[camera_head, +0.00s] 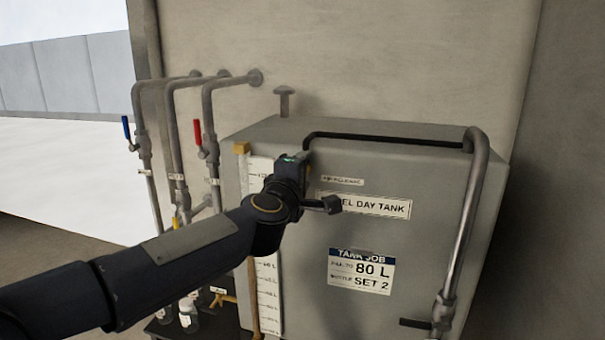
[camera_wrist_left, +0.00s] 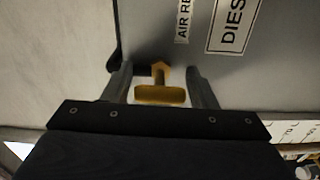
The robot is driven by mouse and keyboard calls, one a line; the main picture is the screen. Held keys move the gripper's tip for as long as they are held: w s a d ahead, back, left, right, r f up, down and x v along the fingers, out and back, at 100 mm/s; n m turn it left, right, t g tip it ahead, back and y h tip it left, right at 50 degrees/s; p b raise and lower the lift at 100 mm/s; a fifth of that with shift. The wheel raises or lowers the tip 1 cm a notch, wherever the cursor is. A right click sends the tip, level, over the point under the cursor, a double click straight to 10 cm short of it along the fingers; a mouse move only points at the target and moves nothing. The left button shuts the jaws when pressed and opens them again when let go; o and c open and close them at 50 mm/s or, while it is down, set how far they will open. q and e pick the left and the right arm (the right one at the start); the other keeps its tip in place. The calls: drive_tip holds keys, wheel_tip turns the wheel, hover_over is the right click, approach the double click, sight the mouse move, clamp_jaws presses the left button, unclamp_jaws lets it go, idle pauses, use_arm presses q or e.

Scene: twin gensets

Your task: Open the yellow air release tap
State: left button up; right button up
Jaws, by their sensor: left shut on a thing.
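The yellow air release tap (camera_wrist_left: 160,94) shows in the left wrist view as a yellow crossbar on a short stem, at the grey tank's face. My left gripper (camera_wrist_left: 160,86) has one finger on each side of the crossbar and is shut on it. In the head view my left gripper (camera_head: 292,163) is at the upper part of the tank front, left of the small air release label (camera_head: 342,181). It hides the tap there. My right gripper is in neither view.
The grey diesel day tank (camera_head: 450,210) carries a scale strip (camera_head: 268,300) and a job card (camera_head: 361,271). A bent pipe (camera_head: 466,230) runs down its right side. Pipes with a blue lever (camera_head: 126,128) and a red lever (camera_head: 197,132) stand left. Small bottles (camera_head: 188,314) sit below my arm.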

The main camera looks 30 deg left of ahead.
use_arm(q)
drive_tip(key=o, duration=1)
drive_tip(key=shift+c, duration=0.2)
drive_tip(key=v, duration=0.7)
drive_tip(key=shift+s+d+p, duration=0.15)
drive_tip(key=shift+s+p, duration=0.15)
drive_tip(key=shift+s, duration=0.1)
